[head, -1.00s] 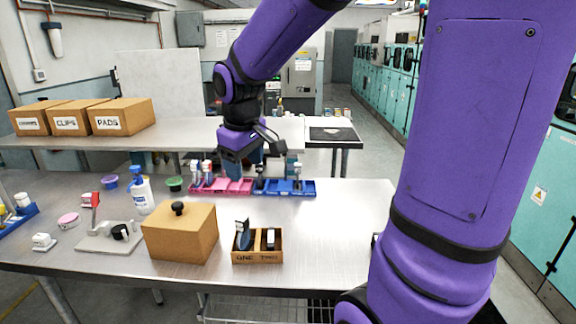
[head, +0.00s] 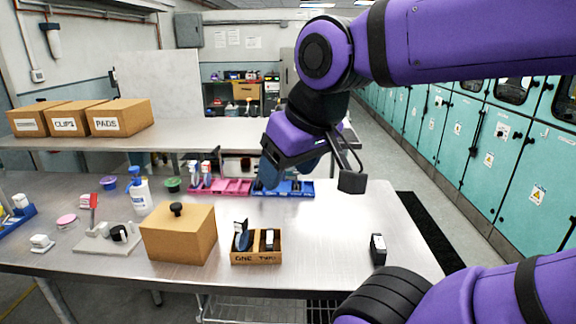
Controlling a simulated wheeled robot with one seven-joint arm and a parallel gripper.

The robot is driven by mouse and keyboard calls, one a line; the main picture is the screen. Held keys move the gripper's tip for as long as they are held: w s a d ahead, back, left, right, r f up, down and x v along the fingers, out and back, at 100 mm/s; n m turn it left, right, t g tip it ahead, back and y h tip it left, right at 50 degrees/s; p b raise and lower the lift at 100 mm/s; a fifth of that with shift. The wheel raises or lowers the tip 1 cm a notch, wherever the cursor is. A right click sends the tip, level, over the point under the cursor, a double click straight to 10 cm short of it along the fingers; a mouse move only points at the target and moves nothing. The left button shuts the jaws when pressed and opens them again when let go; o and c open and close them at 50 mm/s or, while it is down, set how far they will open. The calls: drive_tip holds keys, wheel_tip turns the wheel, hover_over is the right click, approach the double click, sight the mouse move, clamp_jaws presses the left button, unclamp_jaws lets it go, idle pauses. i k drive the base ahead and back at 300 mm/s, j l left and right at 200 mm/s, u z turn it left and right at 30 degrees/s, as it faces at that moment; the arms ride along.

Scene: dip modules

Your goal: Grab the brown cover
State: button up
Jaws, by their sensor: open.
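The brown cover (head: 178,236) is a box-shaped lid with a black knob (head: 177,209) on top. It sits on the metal table left of centre, and whatever is under it is hidden. My gripper (head: 287,176) is open, above the back part of the table, to the right of and beyond the cover. It points down over the blue tray and is apart from the cover. I see nothing held between its fingers.
A spray bottle (head: 141,194) and a red-handled press (head: 98,236) are to the left. Pink (head: 228,187) and blue (head: 301,188) trays lie behind. A small black device (head: 378,250) stands at right.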

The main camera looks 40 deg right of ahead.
sight(175, 232)
drive_tip(key=i+j+z, duration=0.35)
drive_tip(key=j, duration=0.25)
drive_tip(key=i+j+z, duration=0.2)
drive_tip(key=j, duration=0.15)
drive_tip(key=j+z, duration=0.2)
drive_tip(key=j, duration=0.15)
drive_tip(key=j+z, duration=0.15)
drive_tip(key=j, duration=0.2)
drive_tip(key=i, duration=0.05)
